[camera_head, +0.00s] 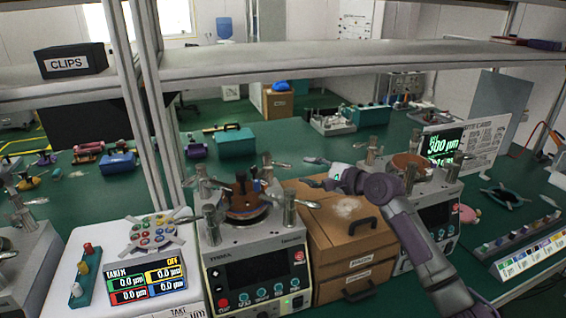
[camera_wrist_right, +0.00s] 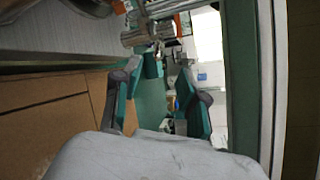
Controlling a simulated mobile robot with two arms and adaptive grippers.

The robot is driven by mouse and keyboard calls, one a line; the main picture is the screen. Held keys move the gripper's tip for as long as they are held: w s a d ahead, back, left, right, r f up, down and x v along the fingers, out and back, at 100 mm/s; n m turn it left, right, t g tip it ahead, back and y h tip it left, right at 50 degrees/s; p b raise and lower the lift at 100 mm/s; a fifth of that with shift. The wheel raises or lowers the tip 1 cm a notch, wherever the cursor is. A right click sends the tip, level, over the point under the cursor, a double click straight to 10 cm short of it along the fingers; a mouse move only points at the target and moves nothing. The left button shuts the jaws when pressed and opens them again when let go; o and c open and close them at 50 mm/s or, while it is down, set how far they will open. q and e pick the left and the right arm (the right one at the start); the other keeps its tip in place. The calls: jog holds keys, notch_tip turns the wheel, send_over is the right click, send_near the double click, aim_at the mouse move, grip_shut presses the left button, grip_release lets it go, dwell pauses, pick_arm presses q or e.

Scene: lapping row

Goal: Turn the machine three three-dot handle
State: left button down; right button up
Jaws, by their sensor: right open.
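A lapping machine (camera_head: 255,262) with a display and several buttons stands at the front centre. Several metal handles surround its top plate, one at the right (camera_head: 289,208) and one at the front left (camera_head: 211,232). A second such machine (camera_head: 432,205) stands to the right, partly behind my right arm, with metal handles of its own. I cannot make out machine numbers or handle dots. My right gripper (camera_head: 316,173) is open and empty, above the back of the wooden drawer box between the machines. In the right wrist view, a metal handle (camera_wrist_right: 150,38) shows beyond the fingers. My left gripper is out of view.
The wooden drawer box (camera_head: 335,245) with a black handle fills the gap between the machines. A white control unit (camera_head: 135,270) stands at left. A grey shelf (camera_head: 340,62) and its posts cross above the bench. Green bench behind is partly free.

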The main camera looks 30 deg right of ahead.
aim_at(290, 167)
jog(key=p+x, duration=0.1)
jog(key=x, duration=0.5)
jog(key=shift+w+a, duration=0.1)
jog(key=shift+w, duration=0.15)
jog(key=x, duration=0.3)
jog(key=shift+w+a+f, duration=0.1)
jog(key=shift+w+f, duration=0.05)
jog(key=shift+w, duration=0.2)
jog(key=shift+c, duration=0.3)
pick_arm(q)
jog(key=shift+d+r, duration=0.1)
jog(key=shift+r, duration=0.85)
pick_arm(e)
grip_shut()
